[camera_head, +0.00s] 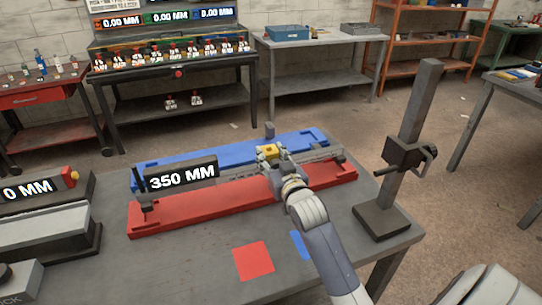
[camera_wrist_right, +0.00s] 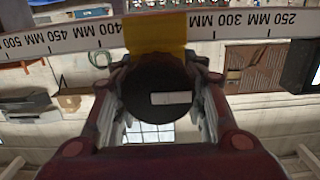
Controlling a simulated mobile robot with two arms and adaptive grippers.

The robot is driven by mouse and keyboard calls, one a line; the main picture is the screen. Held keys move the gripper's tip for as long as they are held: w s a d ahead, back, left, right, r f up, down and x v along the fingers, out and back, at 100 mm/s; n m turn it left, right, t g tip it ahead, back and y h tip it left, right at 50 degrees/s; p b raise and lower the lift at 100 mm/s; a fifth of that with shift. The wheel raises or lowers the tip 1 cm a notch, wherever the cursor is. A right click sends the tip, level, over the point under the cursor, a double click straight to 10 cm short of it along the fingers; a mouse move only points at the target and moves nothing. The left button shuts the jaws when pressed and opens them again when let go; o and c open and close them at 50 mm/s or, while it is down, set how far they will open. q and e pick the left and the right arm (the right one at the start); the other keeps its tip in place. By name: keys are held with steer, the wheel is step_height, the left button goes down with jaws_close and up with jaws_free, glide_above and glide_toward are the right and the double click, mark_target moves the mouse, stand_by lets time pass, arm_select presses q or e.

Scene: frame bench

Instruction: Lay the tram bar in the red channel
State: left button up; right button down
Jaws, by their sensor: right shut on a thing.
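The red channel (camera_head: 200,213) lies across the bench, in front of the blue channel (camera_head: 220,150). The tram bar (camera_head: 237,172) is a pale bar running along the channels, with a black "350 MM" sign near its left end. In the head view it appears over the gap between them and the red channel's rear edge; whether it touches is unclear. My right gripper (camera_head: 276,168) is shut on it near a yellow block (camera_head: 267,151). In the right wrist view, the fingers close around a dark round part below the scale (camera_wrist_right: 220,25). My left gripper is out of view.
A dark post stand (camera_head: 403,150) rises at the bench's right end. A red square (camera_head: 254,261) and a partly covered blue square (camera_head: 299,244) mark the front surface. A device with an "0 MM" sign (camera_head: 35,190) stands left. Bare bench (camera_head: 185,270) lies front left.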

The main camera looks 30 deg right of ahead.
steer(key=shift+r+p, duration=0.25)
steer(key=shift+p, duration=0.05)
stand_by(0.5)
steer(key=shift+f+b, duration=1.05)
steer(key=shift+f, duration=0.95)
steer(key=c, duration=0.9)
jaws_free()
steer(key=shift+s, duration=0.1)
steer(key=shift+f, duration=0.1)
steer(key=shift+f, duration=0.3)
steer(key=v, duration=1.2)
steer(key=shift+r, duration=0.25)
steer(key=shift+f, duration=0.1)
